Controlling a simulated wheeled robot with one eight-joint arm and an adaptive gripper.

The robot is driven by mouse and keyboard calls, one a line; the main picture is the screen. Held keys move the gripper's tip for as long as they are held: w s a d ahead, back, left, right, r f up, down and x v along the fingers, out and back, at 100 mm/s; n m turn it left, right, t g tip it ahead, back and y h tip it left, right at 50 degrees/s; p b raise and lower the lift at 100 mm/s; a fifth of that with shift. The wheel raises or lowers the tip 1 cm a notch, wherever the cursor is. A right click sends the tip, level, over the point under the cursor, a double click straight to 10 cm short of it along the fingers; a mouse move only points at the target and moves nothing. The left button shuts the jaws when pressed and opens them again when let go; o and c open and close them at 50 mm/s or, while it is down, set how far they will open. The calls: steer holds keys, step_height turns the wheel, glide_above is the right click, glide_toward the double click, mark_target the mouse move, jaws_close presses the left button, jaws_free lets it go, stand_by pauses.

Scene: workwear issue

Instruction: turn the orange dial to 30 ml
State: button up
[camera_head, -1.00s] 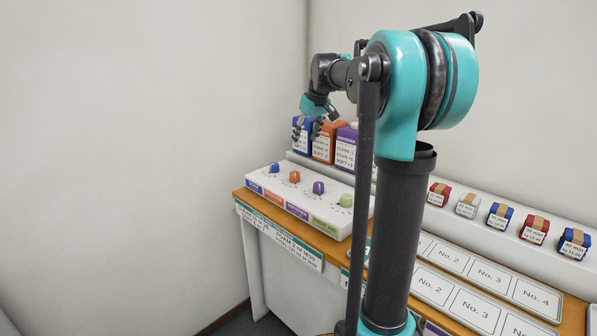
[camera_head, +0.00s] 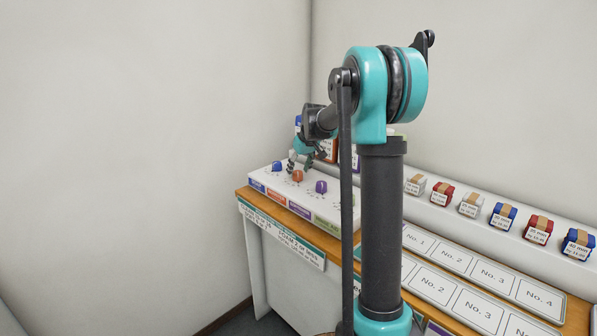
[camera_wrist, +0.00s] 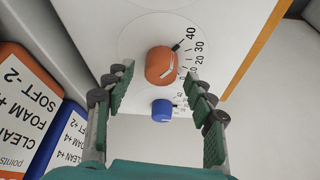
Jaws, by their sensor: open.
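The orange dial (camera_wrist: 161,65) shows in the wrist view on a white panel, with a printed scale that includes 20, 30 and 40 to its right. A dark mark at the dial's upper right edge points towards 40. A white line also shows on the dial. My gripper (camera_wrist: 158,76) is open, its green-padded fingers on either side of the dial with a gap to each. Its height above the dial is hard to tell. In the head view the orange dial (camera_head: 298,176) is just below my gripper (camera_head: 302,162).
A blue dial (camera_wrist: 162,109) sits close to the orange one, between the fingers in the wrist view. A purple dial (camera_head: 321,187) stands on the other side. Labelled blue (camera_wrist: 62,135) and orange (camera_wrist: 25,90) boxes stand beside the panel. Small boxes line the shelf at right.

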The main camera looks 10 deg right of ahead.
steer(key=shift+w+a+f, duration=0.1)
steer(key=shift+w+f, duration=0.05)
steer(key=shift+f, duration=0.25)
steer(key=shift+c, duration=0.3)
steer(key=c, duration=1.1)
steer(key=shift+a+m+h, duration=0.1)
steer(key=shift+m+h, duration=0.4)
steer(key=shift+m, duration=0.75)
steer(key=shift+a+m+h, duration=0.1)
steer(key=shift+m+h, duration=0.4)
steer(key=shift+m, duration=0.75)
steer(key=o, duration=1.2)
steer(key=shift+c, duration=0.2)
